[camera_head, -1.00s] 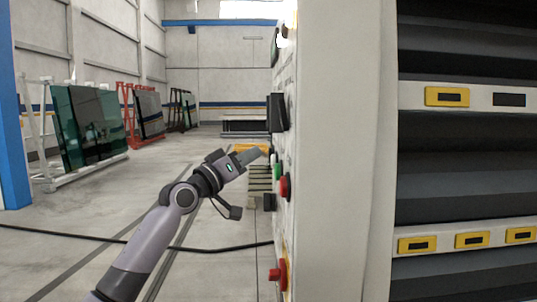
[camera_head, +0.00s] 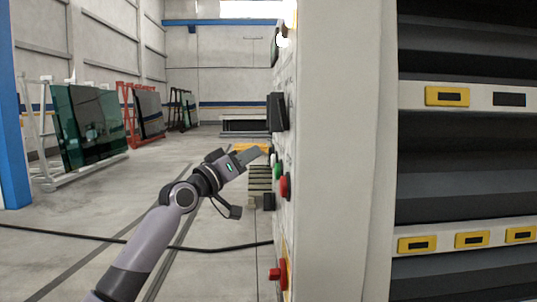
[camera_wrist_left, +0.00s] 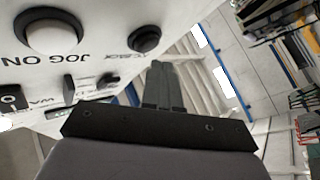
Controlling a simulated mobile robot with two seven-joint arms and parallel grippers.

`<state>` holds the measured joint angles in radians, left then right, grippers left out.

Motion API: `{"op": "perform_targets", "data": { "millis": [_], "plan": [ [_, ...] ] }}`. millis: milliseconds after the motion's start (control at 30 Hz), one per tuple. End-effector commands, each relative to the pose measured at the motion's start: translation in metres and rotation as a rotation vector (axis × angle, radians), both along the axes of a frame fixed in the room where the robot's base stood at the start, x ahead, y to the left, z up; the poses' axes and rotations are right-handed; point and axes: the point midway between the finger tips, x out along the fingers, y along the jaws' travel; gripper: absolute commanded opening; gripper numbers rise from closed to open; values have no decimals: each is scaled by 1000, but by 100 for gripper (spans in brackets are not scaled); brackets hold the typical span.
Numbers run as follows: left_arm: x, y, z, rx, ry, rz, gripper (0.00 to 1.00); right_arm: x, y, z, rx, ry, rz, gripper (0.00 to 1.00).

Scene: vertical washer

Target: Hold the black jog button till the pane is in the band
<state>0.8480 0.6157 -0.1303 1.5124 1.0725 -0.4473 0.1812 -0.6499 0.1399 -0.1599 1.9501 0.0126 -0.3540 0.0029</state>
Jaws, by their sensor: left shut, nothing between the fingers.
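My left gripper (camera_head: 262,152) is shut and empty, with its fingertips at the edge-on control panel of the white cabinet. In the left wrist view the shut fingers (camera_wrist_left: 160,82) point at the panel. A round black button (camera_wrist_left: 145,40) stands just beyond the fingertips, its label only partly readable. I cannot tell whether the fingertips touch it. A larger white button (camera_wrist_left: 52,34) with a dark ring sits to its left, by the words JOG ON. The pane inside the machine and the band do not show. My right gripper is not in view.
The white cabinet side (camera_head: 335,150) fills the middle right. A green button (camera_head: 278,171), a red button (camera_head: 285,187) and a lower red knob (camera_head: 277,274) stick out from the panel. Glass sheets (camera_head: 90,127) lean on racks at left. A black cable (camera_head: 150,242) crosses the open floor.

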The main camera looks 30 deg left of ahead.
Motion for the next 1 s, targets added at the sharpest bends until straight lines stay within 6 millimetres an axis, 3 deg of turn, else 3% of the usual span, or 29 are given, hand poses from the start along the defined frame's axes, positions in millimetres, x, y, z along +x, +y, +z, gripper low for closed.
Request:
{"op": "perform_targets", "data": {
  "millis": [1000],
  "plan": [
    [5,-7,0,0,0,0,0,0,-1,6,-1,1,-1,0]
  ]
}}
